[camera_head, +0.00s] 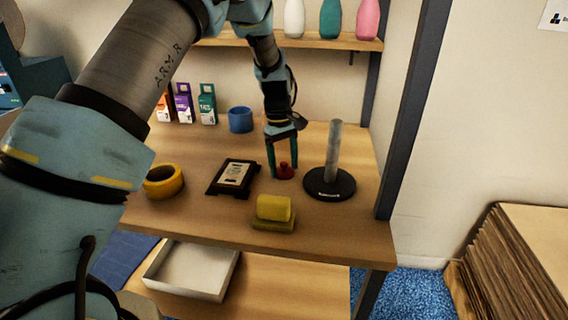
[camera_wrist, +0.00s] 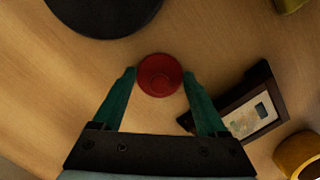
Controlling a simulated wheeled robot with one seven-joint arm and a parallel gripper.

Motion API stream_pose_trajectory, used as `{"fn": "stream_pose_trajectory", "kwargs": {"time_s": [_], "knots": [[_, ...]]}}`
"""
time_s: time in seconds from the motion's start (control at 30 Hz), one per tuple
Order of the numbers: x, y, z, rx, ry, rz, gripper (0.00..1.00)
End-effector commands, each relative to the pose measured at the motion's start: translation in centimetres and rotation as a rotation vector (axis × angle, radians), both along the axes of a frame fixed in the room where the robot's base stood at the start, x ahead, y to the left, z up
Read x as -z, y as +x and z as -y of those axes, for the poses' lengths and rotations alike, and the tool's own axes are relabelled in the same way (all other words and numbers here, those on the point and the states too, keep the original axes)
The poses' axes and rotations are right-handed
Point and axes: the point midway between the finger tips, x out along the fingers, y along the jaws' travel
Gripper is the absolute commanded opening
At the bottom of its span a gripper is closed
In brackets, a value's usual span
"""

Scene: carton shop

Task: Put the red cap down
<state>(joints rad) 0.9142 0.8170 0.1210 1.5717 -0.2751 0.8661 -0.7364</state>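The red cap (camera_head: 286,171) is between the fingertips of my gripper (camera_head: 282,172), over the middle of the wooden tabletop. In the wrist view the round red cap (camera_wrist: 159,75) shows from above, with a green finger of my gripper (camera_wrist: 160,74) against each side. The fingers look shut on it. The cap is at or very close to the table surface; I cannot tell whether its underside touches.
A black-based grey post (camera_head: 333,155) stands right of the cap, a black framed plate (camera_head: 214,188) left. A yellow block (camera_head: 273,209) is in front, a yellow roll (camera_head: 151,190) further left, a blue ring (camera_head: 240,120) behind. Bare wood lies between them.

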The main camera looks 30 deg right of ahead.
Motion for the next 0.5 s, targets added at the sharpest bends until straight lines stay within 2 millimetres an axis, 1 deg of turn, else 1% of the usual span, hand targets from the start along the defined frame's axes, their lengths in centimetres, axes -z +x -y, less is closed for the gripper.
{"fn": "stream_pose_trajectory", "kwargs": {"time_s": [0.03, 0.2, 0.4, 0.5], "knots": [[-0.01, 0.00, -0.01, 0.000, 0.000, 0.000, 0.82], [-0.02, -0.01, -0.01, 0.000, 0.000, 0.000, 1.00], [-0.05, 0.00, 0.00, 0.000, 0.000, 0.000, 1.00], [-0.46, 0.01, 0.02, 0.000, -0.001, 0.001, 1.00]]}}
